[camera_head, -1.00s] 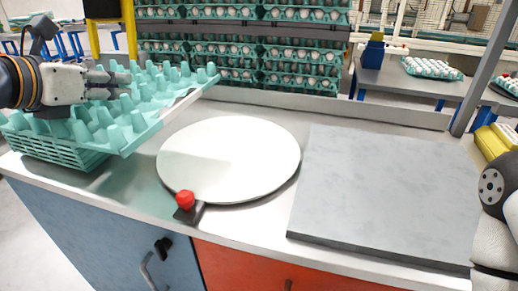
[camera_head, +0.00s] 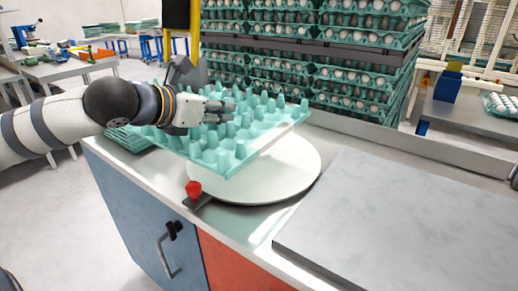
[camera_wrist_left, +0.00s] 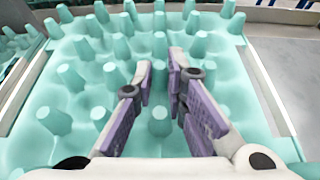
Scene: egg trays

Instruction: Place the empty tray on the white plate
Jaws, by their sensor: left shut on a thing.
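The empty turquoise egg tray (camera_head: 225,154) has rows of upright pegs and holds no eggs. My left gripper (camera_head: 226,111) is shut on it from above. In the left wrist view its purple-padded fingers (camera_wrist_left: 165,95) reach down among the tray's pegs (camera_wrist_left: 160,121). The tray hangs over the left and back part of the round white plate (camera_head: 285,172) and hides part of it. The tray looks raised above the plate. My right gripper is not in view.
A stack of turquoise trays (camera_head: 128,139) stands left of the plate. A red button (camera_head: 194,189) sits at the plate's front left. A grey slab (camera_head: 400,225) lies to the right. Stacked egg-filled trays (camera_head: 300,80) stand behind.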

